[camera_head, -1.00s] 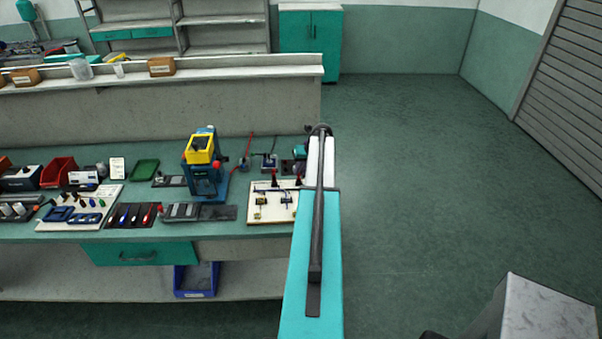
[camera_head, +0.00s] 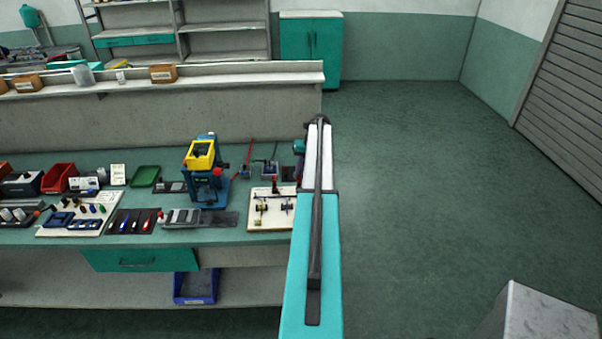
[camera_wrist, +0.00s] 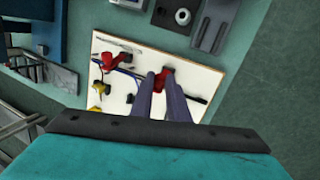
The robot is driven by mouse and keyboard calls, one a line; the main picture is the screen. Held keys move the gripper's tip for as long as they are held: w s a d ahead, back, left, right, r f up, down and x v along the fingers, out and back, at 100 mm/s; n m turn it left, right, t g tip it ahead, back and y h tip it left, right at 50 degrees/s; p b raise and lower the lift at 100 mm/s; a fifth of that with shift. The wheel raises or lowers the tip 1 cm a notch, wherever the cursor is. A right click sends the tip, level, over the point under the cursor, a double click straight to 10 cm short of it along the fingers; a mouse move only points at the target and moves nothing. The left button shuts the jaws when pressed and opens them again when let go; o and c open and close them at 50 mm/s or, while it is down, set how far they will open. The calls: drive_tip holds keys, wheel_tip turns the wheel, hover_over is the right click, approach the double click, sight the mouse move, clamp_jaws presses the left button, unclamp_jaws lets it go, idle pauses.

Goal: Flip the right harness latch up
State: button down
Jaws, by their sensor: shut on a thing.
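The white harness board (camera_head: 257,221) lies on the bench, just left of my arm in the head view. In the wrist view, the board (camera_wrist: 190,63) carries a blue cable, yellow pieces and two red latches. My gripper (camera_wrist: 160,82) is shut on one red latch (camera_wrist: 163,76), mostly hidden between the fingers. The other red latch (camera_wrist: 118,60) is apart from them, to the left in that view. I cannot tell the held latch's exact angle. My arm hides the gripper in the head view.
A blue device with a yellow top (camera_head: 201,156) stands left behind the board. A dark mat (camera_head: 222,219) with grey blocks lies left of the board. A blue bin (camera_head: 196,298) sits on the lower shelf.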

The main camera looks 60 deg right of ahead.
drive_tip(key=c, duration=1.7)
unclamp_jaws()
drive_tip(key=shift+f, duration=0.1)
drive_tip(key=shift+b+v, duration=2.55)
drive_tip(key=shift+v, duration=4.4)
